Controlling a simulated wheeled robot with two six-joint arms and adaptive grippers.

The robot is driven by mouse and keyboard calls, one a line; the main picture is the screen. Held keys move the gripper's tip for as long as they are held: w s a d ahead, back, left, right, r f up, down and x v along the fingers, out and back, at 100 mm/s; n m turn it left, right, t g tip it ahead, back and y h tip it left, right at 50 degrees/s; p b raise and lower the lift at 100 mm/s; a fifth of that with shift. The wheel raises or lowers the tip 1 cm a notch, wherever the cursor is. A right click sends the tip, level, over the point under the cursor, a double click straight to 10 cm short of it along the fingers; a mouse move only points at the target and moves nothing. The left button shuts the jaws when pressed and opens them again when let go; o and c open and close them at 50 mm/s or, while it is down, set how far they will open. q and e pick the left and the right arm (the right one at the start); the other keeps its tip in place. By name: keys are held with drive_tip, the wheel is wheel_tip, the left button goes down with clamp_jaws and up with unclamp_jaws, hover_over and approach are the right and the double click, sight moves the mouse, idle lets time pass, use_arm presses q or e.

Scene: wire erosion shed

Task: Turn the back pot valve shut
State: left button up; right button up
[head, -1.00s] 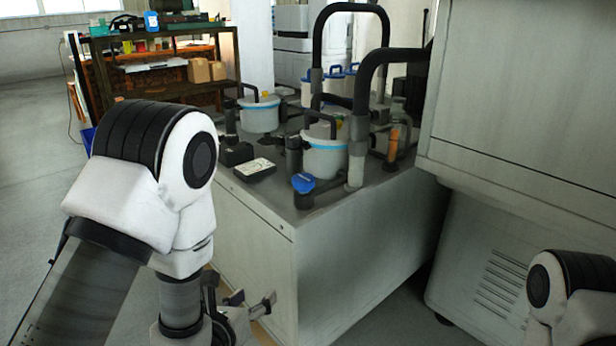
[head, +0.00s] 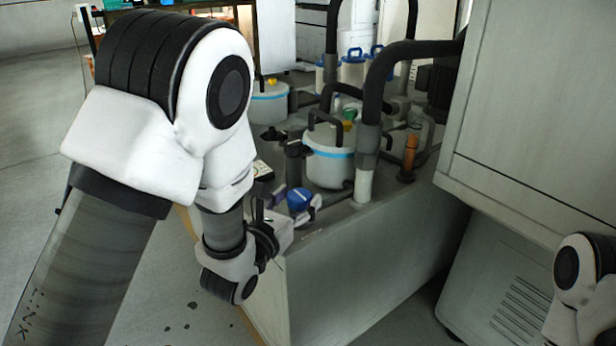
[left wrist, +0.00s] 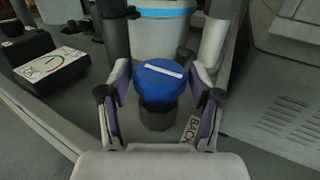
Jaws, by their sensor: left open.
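The back pot valve is a blue round knob (head: 299,199) on a dark stem, at the front edge of the grey bench top. In the left wrist view the knob (left wrist: 160,84) carries a white bar lying nearly crosswise, and a label reading BACK (left wrist: 191,129) sits by its base. My left gripper (head: 294,203) is open, reaching in from the left with a finger on each side of the knob. In the left wrist view gaps show between the knob and both fingers. My right gripper is out of view; only part of my right arm shows at lower right.
A white pot with a blue band (head: 330,167) stands just behind the knob, beside a thick black hose (head: 377,95) on a pale pipe. A black box with a label (left wrist: 50,66) lies left of the knob. A large grey cabinet (head: 540,120) closes off the right.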

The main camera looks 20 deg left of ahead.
sight(306, 192)
use_arm(q)
drive_tip(key=w, duration=0.3)
drive_tip(key=shift+w+d+f+b, duration=0.15)
drive_tip(key=shift+w+d+b, duration=0.15)
drive_tip(key=shift+d, duration=0.05)
drive_tip(key=c, duration=0.8)
drive_tip(key=shift+c, duration=0.9)
drive_tip(key=shift+f, duration=0.1)
